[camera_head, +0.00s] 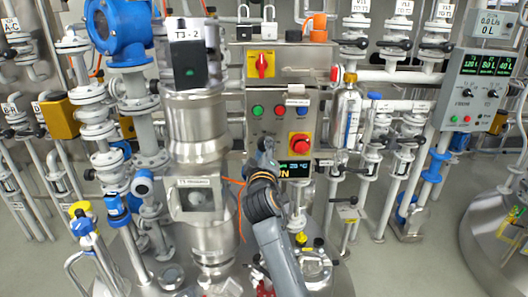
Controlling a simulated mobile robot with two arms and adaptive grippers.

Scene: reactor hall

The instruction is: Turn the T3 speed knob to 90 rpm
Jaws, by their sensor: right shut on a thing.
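The grey T3 control box (281,131) stands in the middle, with green, blue and red buttons in a row. A dark display (295,169) sits low on it; its left part is covered by my right arm, and I can read "°C" and "UN". My right gripper (264,149) reaches up from below to the lower left of the box face, left of the red stop button. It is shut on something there. The speed knob itself is hidden behind the gripper, so its setting cannot be read.
A red mushroom stop button (299,142) on yellow sits close right of the gripper. A steel vessel column (197,130) stands just left. A red-yellow switch (262,65) is above. A sample bottle (347,115) hangs right. Another control panel (478,88) is at far right.

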